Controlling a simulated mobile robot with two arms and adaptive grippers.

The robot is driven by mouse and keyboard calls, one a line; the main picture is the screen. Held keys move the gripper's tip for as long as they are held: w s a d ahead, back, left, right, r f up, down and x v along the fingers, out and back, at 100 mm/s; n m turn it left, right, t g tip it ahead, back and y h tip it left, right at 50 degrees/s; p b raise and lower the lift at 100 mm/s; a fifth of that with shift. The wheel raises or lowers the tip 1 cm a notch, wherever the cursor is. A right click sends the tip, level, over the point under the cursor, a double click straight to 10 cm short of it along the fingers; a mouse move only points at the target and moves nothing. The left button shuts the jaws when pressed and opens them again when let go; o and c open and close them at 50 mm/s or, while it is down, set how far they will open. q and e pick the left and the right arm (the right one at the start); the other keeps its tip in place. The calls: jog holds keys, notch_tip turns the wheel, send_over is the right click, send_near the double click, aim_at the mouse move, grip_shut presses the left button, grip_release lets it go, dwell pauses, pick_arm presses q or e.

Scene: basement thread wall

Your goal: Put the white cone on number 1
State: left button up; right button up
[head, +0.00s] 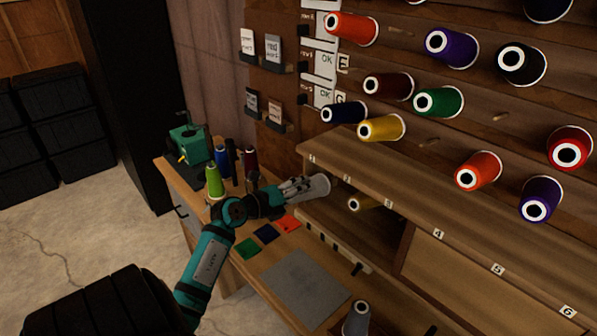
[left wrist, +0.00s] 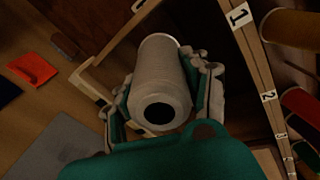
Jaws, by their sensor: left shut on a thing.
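My left gripper (head: 296,188) is shut on the white cone (head: 318,187), which looks pale grey in the dim light. The cone is held in the air in front of the numbered shelf edge, just below label 1 (head: 312,158). In the left wrist view the cone (left wrist: 158,75) sits between both fingers of the gripper (left wrist: 163,100), its dark hole facing the camera. Label 1 also shows there (left wrist: 238,15), up and right of the cone, apart from it. My right gripper is in neither view.
Labels 2 to 6 follow along the shelf edge (head: 465,250). Several coloured cones hang on the wall pegs above. Another grey cone (head: 357,318) stands below, and a green cone (head: 214,182) stands on the bench.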

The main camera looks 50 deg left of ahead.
pick_arm(q)
jog(key=b+x, duration=0.2)
jog(key=x, duration=0.2)
jog(key=shift+w+f, duration=0.1)
jog(key=shift+w, duration=0.3)
jog(key=b+x, duration=0.2)
jog(key=x, duration=0.5)
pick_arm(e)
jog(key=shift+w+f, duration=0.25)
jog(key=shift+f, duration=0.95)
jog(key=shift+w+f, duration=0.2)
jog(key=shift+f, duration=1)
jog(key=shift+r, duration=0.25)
pick_arm(q)
jog(key=o, duration=1.5)
jog(key=shift+c, duration=0.2)
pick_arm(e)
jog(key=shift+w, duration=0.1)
pick_arm(q)
jog(key=v, duration=1.2)
